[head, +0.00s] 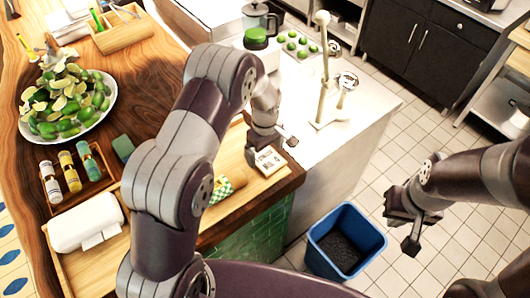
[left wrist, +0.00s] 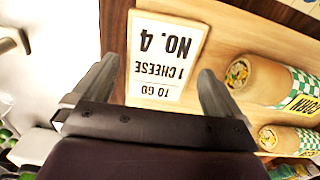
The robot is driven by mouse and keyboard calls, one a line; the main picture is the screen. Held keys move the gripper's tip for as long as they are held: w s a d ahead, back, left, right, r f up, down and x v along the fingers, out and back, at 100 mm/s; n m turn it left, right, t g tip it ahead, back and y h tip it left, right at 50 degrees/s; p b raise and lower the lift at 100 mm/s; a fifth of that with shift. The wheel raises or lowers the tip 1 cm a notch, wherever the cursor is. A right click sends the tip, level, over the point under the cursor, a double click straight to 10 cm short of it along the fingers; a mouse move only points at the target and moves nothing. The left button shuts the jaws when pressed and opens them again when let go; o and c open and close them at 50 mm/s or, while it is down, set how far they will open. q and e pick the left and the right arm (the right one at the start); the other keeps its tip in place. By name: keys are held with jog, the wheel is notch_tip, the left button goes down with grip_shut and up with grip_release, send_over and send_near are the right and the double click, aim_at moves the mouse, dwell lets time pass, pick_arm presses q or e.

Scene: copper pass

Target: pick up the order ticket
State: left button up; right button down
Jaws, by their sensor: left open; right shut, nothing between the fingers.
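The order ticket (head: 269,161) is a small white card with black print, lying on a wooden board near the counter corner. In the left wrist view the ticket (left wrist: 157,52) appears upside down and reads "TO GO 1 CHEESE NO. 4". My left gripper (head: 270,146) is open over the ticket, its fingers apart on either side of the card in the wrist view. I cannot tell how high the fingertips are above it. My right gripper (head: 405,226) is shut and empty, out over the floor to the right.
Wrapped rolls (left wrist: 265,80) lie beside the ticket on the wooden board (head: 253,190). A bowl of limes (head: 68,103), several bottles (head: 69,171) and a white dispenser (head: 84,222) stand to the left. A blue bin (head: 345,241) stands on the floor.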

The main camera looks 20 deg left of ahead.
pick_arm(q)
jog(key=shift+f, duration=0.8)
jog(key=c, duration=1)
